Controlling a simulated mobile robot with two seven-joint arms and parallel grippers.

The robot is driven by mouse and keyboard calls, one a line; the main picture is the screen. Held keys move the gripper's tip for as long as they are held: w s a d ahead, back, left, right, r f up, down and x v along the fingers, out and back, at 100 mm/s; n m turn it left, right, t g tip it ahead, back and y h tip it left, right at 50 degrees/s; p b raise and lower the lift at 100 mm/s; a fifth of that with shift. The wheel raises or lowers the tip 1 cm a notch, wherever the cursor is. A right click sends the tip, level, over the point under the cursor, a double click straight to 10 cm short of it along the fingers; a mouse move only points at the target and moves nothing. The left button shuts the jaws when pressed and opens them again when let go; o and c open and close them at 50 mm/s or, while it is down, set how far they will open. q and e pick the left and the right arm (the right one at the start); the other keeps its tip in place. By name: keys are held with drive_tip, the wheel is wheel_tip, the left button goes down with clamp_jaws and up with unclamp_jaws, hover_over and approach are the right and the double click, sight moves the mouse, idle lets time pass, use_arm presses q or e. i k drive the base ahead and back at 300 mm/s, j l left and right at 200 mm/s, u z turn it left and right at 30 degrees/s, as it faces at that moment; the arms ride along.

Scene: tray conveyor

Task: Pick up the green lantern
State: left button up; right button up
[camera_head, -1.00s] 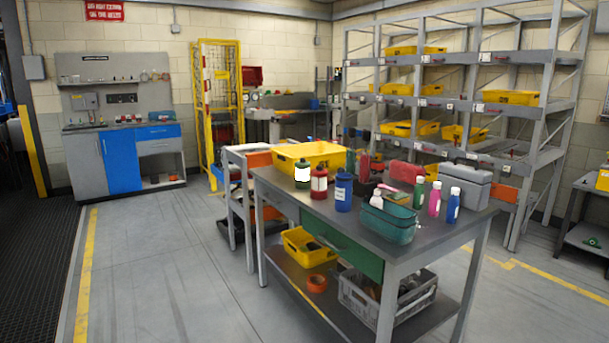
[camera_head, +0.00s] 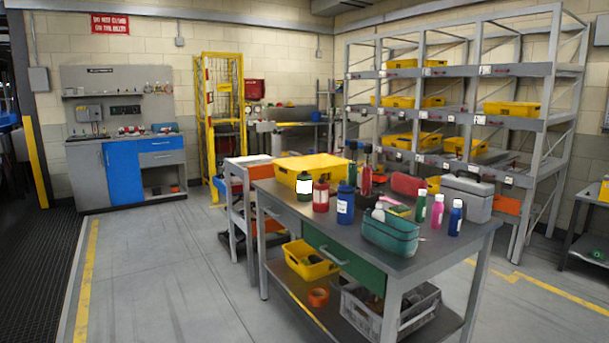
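The green lantern (camera_head: 304,187) is a small dark green canister with a bright white panel. It stands upright on the grey workbench (camera_head: 425,262), near its far left edge. A red canister (camera_head: 321,196) of similar shape stands close to its right, and a blue canister (camera_head: 345,205) stands right of that. A yellow bin (camera_head: 310,166) is behind the lantern. Neither of my grippers is in view.
A teal basket (camera_head: 390,235), several small bottles (camera_head: 437,209) and a grey toolbox (camera_head: 467,198) fill the bench's right part. A grey cart (camera_head: 236,205) stands at the bench's left. Floor (camera_head: 165,270) left of the bench is open. Shelving (camera_head: 460,105) stands behind.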

sight(303, 193)
drive_tip(key=i+j+u, duration=0.35)
drive_tip(key=i, duration=0.5)
drive_tip(key=i+u, duration=0.4)
drive_tip(key=i, duration=0.45)
drive_tip(key=i+z, duration=0.25)
drive_tip(key=i, duration=0.15)
drive_tip(key=i+j+z, duration=0.2)
drive_tip(key=i, duration=0.2)
drive_tip(key=i+j+z, duration=0.25)
drive_tip(key=i, duration=0.15)
drive_tip(key=i+j+z, duration=0.1)
drive_tip(key=z, duration=0.25)
drive_tip(key=i+j+z, duration=0.2)
drive_tip(key=z, duration=0.15)
drive_tip(key=i+j+z, duration=0.2)
drive_tip(key=z, duration=0.15)
drive_tip(key=i+j+z, duration=0.3)
drive_tip(key=j+z, duration=0.3)
drive_tip(key=j, duration=0.15)
drive_tip(key=i+j+z, duration=0.1)
drive_tip(key=j+z, duration=0.15)
drive_tip(key=j, duration=0.25)
